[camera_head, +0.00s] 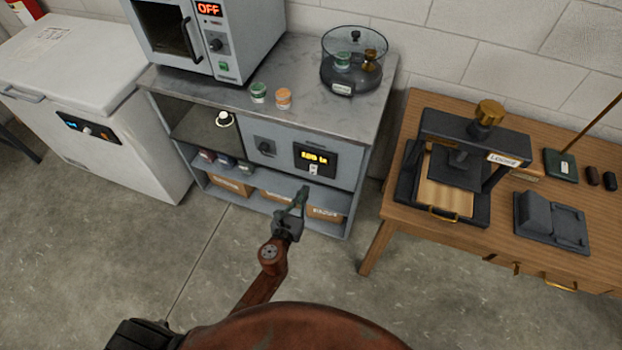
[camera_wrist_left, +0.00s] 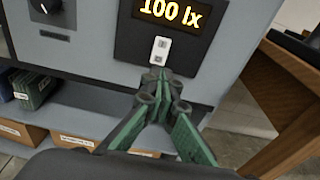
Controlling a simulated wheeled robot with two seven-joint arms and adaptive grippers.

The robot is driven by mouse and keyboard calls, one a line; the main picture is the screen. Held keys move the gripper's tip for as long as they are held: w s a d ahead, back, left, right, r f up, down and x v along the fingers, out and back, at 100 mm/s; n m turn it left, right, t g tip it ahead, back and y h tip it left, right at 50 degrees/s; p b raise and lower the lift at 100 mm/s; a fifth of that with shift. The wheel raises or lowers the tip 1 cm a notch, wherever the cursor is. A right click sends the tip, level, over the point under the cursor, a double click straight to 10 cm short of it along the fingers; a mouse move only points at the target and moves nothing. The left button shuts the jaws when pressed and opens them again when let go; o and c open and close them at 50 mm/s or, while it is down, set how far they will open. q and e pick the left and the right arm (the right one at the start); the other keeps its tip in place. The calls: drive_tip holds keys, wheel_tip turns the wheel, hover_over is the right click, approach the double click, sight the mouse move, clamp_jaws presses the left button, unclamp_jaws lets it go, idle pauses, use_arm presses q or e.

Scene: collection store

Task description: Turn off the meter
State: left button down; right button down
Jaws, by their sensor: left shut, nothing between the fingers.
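The meter (camera_head: 315,160) is a black panel with a lit amber display on the front of the grey cabinet. In the left wrist view its display (camera_wrist_left: 171,12) reads "100 lx". A small white switch (camera_wrist_left: 160,49) sits below the display; it also shows in the head view (camera_head: 313,170). My left gripper (camera_head: 303,190) is shut and empty, just below the switch in the picture. In the left wrist view its green fingertips (camera_wrist_left: 156,76) are together close under the switch; I cannot tell whether they touch it. My right gripper is not in view.
A dark knob (camera_head: 264,144) is left of the meter. An oven (camera_head: 235,40) showing "OFF", two small jars and a glass dish (camera_head: 354,62) stand on the cabinet top. A wooden table (camera_head: 388,215) with a press stands at the right. Open floor lies in front.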

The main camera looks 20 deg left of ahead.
sight(314, 173)
use_arm(q)
drive_tip(key=w, duration=0.4)
drive_tip(key=w+f+b, duration=0.1)
drive_tip(key=w, duration=0.1)
drive_tip(key=shift+w+d, duration=0.1)
drive_tip(key=shift+w, duration=0.3)
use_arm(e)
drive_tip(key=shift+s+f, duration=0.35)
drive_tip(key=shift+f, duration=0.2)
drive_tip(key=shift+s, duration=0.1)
